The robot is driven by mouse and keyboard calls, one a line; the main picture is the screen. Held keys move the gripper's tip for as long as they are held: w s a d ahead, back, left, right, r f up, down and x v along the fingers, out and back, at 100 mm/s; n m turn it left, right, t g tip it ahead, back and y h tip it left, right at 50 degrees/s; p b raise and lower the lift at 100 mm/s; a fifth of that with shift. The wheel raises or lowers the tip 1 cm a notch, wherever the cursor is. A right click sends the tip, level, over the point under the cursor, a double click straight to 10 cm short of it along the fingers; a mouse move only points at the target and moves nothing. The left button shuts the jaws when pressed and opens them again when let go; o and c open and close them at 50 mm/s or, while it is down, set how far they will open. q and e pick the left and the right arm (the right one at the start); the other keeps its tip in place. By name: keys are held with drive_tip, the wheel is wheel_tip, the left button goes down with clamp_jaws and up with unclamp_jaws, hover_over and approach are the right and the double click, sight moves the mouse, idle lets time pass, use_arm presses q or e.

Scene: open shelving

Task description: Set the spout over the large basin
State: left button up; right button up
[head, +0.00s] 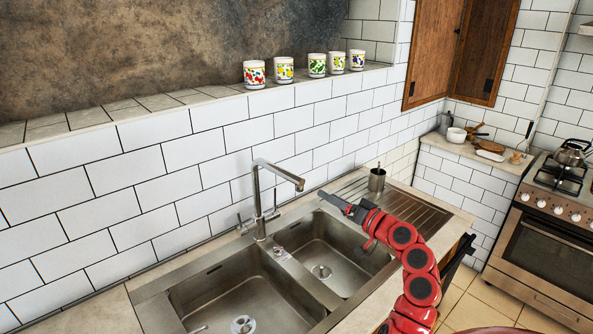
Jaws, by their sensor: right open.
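The chrome faucet stands behind the divider between two sink basins. Its spout (279,174) reaches to the right from the top of the post, its tip on the side of the right basin (340,245). The left basin (215,300) looks the larger one; its near edge is cut off by the frame. My right gripper (327,200) is open and empty above the back of the right basin, to the right of the spout tip and a little lower in the picture, apart from it. My left gripper is out of view.
A metal cup (377,179) stands behind my right arm by the ribbed drainboard (420,212). Several patterned mugs (317,65) line the tiled ledge above. A stove (550,220) stands at the far right. The space left of the faucet is clear.

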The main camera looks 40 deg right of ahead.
sight(305, 184)
drive_tip(key=shift+n+y, duration=0.4)
drive_tip(key=w, duration=0.2)
drive_tip(key=w+a+p, duration=0.1)
drive_tip(key=w, duration=0.2)
drive_tip(key=w+a+r+p, duration=0.1)
drive_tip(key=w, duration=0.2)
drive_tip(key=shift+w, duration=0.1)
drive_tip(key=w, duration=0.4)
drive_tip(key=w+a+b, duration=0.1)
drive_tip(key=w, duration=0.2)
drive_tip(key=shift+f, duration=0.2)
drive_tip(key=shift+w, duration=0.65)
drive_tip(key=shift+a, duration=0.1)
clamp_jaws()
